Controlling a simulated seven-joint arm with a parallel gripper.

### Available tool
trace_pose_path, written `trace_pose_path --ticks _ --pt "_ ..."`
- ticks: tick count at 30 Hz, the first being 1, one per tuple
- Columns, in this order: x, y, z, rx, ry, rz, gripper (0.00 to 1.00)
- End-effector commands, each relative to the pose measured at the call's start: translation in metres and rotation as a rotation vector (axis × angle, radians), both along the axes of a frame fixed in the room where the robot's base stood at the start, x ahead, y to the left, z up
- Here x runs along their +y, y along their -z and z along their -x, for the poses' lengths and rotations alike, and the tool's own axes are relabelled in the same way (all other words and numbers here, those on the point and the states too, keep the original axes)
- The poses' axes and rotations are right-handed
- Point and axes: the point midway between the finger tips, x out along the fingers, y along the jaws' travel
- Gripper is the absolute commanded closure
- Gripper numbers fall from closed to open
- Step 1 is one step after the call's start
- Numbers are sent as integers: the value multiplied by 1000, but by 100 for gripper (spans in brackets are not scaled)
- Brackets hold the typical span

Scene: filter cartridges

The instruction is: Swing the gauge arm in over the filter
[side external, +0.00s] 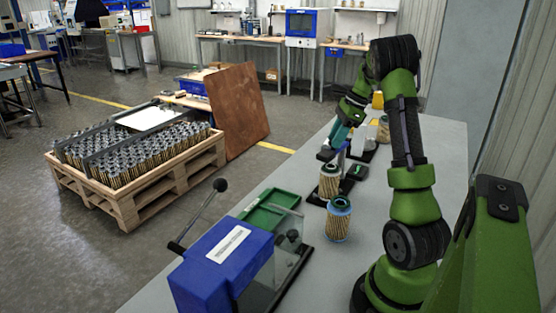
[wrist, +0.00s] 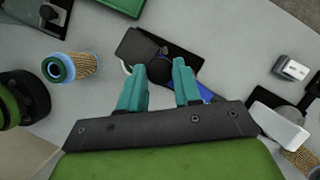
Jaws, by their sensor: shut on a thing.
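In the side view my gripper (side external: 340,136), with teal fingers, is low over the bench near a blue upright post. In the wrist view its two fingers (wrist: 159,84) are on either side of a dark round part of the gauge arm (wrist: 159,69) and are shut on it. A filter (side external: 330,181) with a pleated tan body stands upright near the post in the side view. How far the gauge arm lies over this filter is unclear.
Another filter (side external: 383,129) stands farther back. A green tray (side external: 270,211) and blue box fixture (side external: 222,262) are at the bench's front. A small grey block (wrist: 291,68) lies right.

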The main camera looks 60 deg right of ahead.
Motion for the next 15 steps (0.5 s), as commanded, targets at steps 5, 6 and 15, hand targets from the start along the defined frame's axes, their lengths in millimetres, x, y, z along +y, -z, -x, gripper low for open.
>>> trace_pose_path --ticks 5,6,15 --pt "-1 -1 6 0 -97 2 100" --pt "-1 -1 7 -1 -115 1 100" --pt "-1 -1 11 0 -188 3 100"
